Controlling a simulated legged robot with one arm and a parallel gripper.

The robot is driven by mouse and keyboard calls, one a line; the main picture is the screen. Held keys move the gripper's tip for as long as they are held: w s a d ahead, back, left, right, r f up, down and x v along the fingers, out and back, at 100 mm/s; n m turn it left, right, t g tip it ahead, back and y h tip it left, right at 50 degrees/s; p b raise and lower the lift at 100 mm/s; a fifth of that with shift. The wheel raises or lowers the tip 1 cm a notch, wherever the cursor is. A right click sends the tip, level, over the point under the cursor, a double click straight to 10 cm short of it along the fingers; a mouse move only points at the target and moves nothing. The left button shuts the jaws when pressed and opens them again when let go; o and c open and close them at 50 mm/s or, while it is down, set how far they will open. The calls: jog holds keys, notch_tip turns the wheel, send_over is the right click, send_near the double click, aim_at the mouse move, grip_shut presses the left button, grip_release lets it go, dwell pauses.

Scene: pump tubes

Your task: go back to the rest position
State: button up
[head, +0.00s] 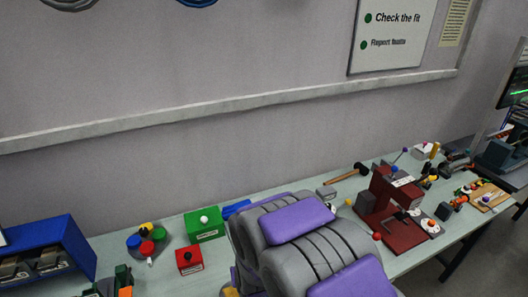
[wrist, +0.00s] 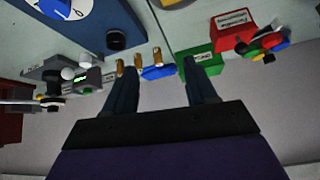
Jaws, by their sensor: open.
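My gripper (wrist: 160,70) shows in the wrist view with its two dark fingers spread apart. Nothing is between the fingers, and it looks empty. A blue object (wrist: 158,72) and small brass-coloured pieces (wrist: 138,62) appear beyond the fingertips. A green box (wrist: 205,62) is behind the right finger in that view. In the head view, my purple and grey arm fills the lower middle and covers part of the bench. My gripper cannot be made out there.
The bench (head: 165,280) runs along a grey wall. A blue bin (head: 65,240), a green box (head: 206,226) and a red box (head: 189,260) stand left of my arm. A dark red press (head: 395,235) and a hammer (head: 345,177) are to the right.

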jog(key=s+d+r+m+g+b, duration=0.1)
jog(key=s+d+r+g+b, duration=0.1)
jog(key=s+d, duration=0.4)
jog(key=s+d+r+g+h+b, duration=0.1)
jog(key=s+d+r, duration=0.6)
jog(key=s, duration=0.7)
jog(key=s+d+r+m+g+h+b, duration=0.1)
jog(key=s+d+r+g+b, duration=0.2)
jog(key=s, duration=0.7)
jog(key=d+r+g, duration=0.1)
jog(key=d+g, duration=0.1)
jog(key=d, duration=0.1)
jog(key=shift+s+d+r+m+g, duration=0.2)
jog(key=shift+d+r+m+g, duration=0.1)
jog(key=shift+d+r, duration=0.05)
